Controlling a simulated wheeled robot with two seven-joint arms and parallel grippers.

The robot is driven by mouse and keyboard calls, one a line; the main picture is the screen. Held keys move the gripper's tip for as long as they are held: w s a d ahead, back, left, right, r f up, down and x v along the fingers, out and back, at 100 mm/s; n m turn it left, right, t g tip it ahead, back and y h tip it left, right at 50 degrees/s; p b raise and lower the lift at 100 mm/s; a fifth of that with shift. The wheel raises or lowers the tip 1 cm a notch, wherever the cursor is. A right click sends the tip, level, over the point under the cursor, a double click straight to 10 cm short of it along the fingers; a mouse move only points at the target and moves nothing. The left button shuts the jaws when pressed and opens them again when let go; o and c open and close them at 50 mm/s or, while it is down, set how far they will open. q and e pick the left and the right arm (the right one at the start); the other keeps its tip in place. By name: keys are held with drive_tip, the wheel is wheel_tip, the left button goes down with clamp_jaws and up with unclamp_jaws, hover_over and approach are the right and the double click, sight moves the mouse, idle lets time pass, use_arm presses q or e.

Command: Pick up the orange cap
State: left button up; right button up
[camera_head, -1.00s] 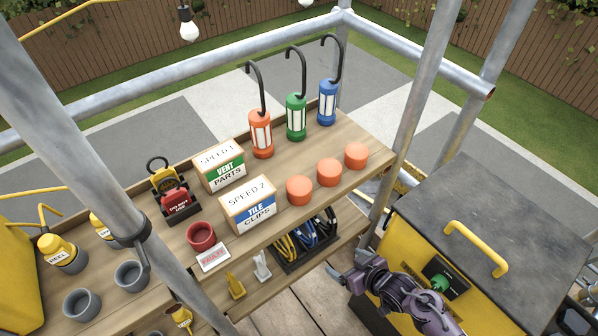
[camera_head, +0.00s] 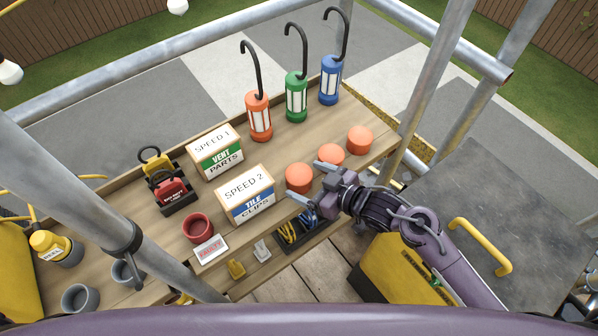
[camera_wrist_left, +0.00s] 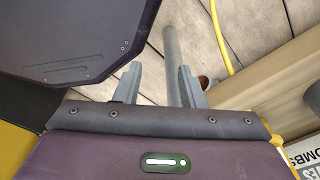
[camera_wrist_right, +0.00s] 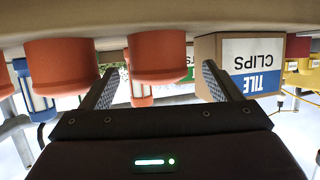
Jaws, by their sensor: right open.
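Three orange caps stand in a row along the front right of the wooden shelf: a left one (camera_head: 299,178), a middle one (camera_head: 331,154) and a right one (camera_head: 360,138). My right gripper (camera_head: 311,184) is open at the shelf's front edge, with its fingertips facing the left cap. In the right wrist view, which is upside down, this cap (camera_wrist_right: 158,55) shows between the open fingers, and another cap (camera_wrist_right: 62,65) is outside the left finger. I cannot tell whether the fingers touch the cap. My left gripper (camera_wrist_left: 157,85) is open and empty above the plank floor.
The Tile Clips box (camera_head: 247,196) stands just left of the left cap. Scaffold poles (camera_head: 425,90) rise at the right, beside a yellow and black cabinet (camera_head: 400,270).

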sight(294, 176)
drive_tip(key=x, duration=0.2)
drive_tip(key=shift+w+a+f+p, duration=0.15)
drive_tip(key=shift+f+p, duration=0.05)
drive_tip(key=shift+p, duration=0.1)
drive_tip(key=shift+x, duration=1.1)
drive_tip(key=shift+w+a+f, duration=0.1)
drive_tip(key=shift+a+f, duration=0.05)
drive_tip(key=shift+f, duration=0.2)
drive_tip(key=c, duration=1)
use_arm(q)
drive_tip(key=shift+s+r, duration=0.2)
drive_tip(key=shift+s, duration=0.4)
drive_tip(key=shift+s+r, duration=0.15)
drive_tip(key=shift+s, duration=0.4)
use_arm(e)
drive_tip(key=shift+c, duration=0.2)
